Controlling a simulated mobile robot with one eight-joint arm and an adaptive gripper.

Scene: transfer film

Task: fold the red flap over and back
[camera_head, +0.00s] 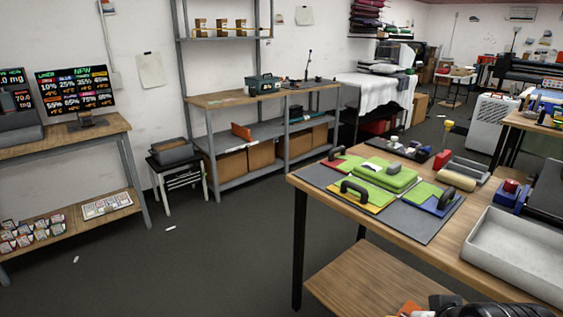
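The red flap (344,166) lies at the far left of the grey mat (318,176) on the wooden table, with a dark handle (337,153) at its outer end. Its inner part is hidden by green pieces. A thick green block (385,175) sits at the middle. A yellow flap (375,204) with a dark handle is at the near left, and a blue flap (429,204) with a dark handle is at the right. A black shape cut off by the bottom edge looks like my gripper (485,306). It is apart from the flaps, and its fingertips cannot be made out.
A grey tray (520,252) stands at the table's right front. A tan roll (455,180), a grey tray and a red-and-blue item (511,190) lie right of the mat. Small items stand on a dark pad (402,150) behind it. Bare tabletop shows right of the mat.

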